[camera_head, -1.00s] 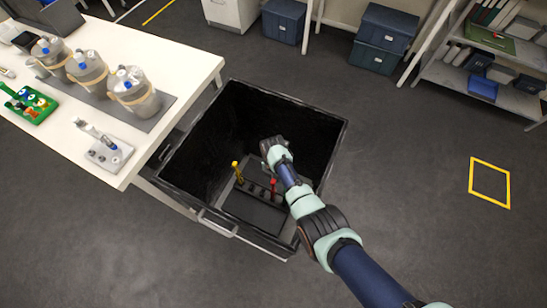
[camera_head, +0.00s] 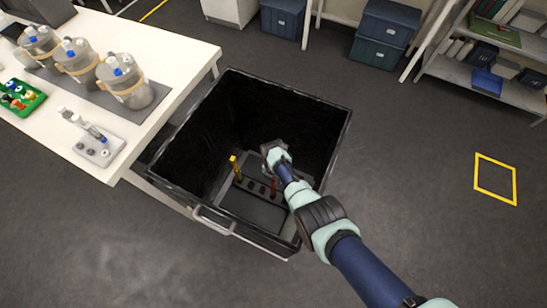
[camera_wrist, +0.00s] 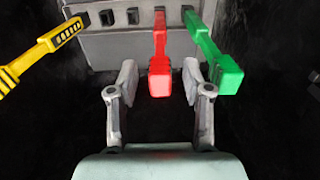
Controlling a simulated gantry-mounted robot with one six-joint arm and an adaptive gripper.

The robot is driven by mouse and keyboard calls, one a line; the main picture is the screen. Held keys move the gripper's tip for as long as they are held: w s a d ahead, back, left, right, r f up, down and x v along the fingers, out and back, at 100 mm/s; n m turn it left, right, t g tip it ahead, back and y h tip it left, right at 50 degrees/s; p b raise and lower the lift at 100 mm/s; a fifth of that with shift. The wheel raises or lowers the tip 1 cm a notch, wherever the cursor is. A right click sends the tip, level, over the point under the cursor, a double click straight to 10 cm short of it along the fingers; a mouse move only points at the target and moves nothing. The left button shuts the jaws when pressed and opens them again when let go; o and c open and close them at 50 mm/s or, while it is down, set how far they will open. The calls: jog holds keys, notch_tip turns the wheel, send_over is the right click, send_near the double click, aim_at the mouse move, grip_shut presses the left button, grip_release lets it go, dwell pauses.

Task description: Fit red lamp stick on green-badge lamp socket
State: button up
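The red lamp stick (camera_wrist: 159,60) stands in a grey holder (camera_wrist: 135,45) with several square slots, inside the black bin. It also shows in the head view (camera_head: 273,187), beside my arm. My gripper (camera_wrist: 160,78) is open, one finger on each side of the red stick's near end, with gaps on both sides. In the head view my gripper (camera_head: 276,153) is down inside the bin. A green stick (camera_wrist: 215,60) is just right of the right finger. A yellow stick (camera_wrist: 40,55) leans out at the left. I cannot make out a green-badge socket in these views.
The black bin (camera_head: 180,190) has high walls around my gripper.

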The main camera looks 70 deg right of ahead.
grip_shut()
jog(key=shift+r, duration=0.2)
jog(key=shift+r+p, duration=0.45)
jog(key=shift+p, duration=0.1)
jog(key=shift+r, duration=0.15)
jog(key=shift+r+p, duration=0.45)
jog(key=shift+p, duration=0.1)
jog(key=shift+r+p, duration=0.55)
